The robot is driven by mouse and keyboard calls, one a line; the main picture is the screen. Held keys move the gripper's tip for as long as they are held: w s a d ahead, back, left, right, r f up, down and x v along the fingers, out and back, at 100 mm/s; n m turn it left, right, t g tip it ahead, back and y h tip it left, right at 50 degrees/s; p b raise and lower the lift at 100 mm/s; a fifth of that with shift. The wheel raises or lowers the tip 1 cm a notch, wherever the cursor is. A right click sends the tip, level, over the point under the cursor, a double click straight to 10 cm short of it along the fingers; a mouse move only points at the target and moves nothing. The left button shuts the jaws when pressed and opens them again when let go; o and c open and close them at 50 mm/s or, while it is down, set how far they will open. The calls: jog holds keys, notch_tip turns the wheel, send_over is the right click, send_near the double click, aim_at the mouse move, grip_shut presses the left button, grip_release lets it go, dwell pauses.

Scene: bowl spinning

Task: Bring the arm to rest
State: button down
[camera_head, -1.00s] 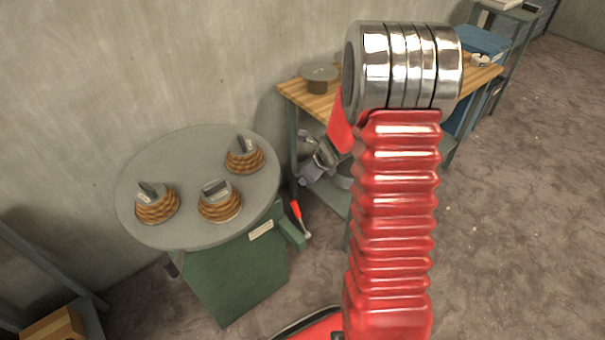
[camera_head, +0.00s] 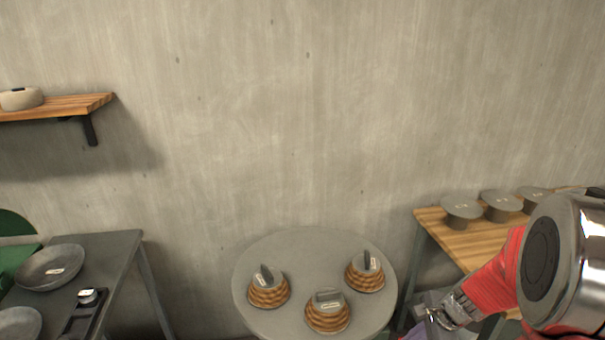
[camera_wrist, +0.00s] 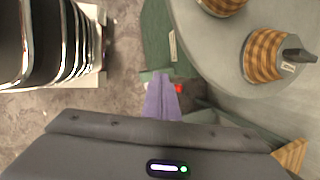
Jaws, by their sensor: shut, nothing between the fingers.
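My gripper (camera_wrist: 163,98) shows in the wrist view with its purple fingers together and nothing between them. In the head view it sits at the lower right, its tip (camera_head: 418,330) partly cut off by the bottom edge, on the end of my red arm. It is to the right of the round grey table (camera_head: 310,250) and in front of the wooden-topped bench. In the wrist view the fingers are apart from the grey tabletop (camera_wrist: 205,55), with floor below them.
Several wicker-based weights (camera_head: 327,314) stand on the round table. The wooden bench (camera_head: 445,240) at right holds grey round-topped stands (camera_head: 462,209). At left are a grey table (camera_head: 110,255) with bowls (camera_head: 50,268) and a wall shelf (camera_head: 70,105). Bare wall fills the middle.

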jog(key=s+a+r+n+t+h, duration=0.1)
jog(key=s+a+r+n, duration=0.4)
jog(key=s+r+n, duration=0.3)
jog(key=s+a+r+n+t+h, duration=0.1)
jog(key=s+a+r+n, duration=0.5)
jog(key=r, duration=0.9)
jog(key=s+n+h, duration=0.1)
jog(key=s+n, duration=0.2)
jog(key=n, duration=0.1)
jog(key=shift+s+a+r+n+t, duration=0.15)
jog(key=shift+s+r+n+t, duration=0.15)
jog(key=shift+t, duration=0.1)
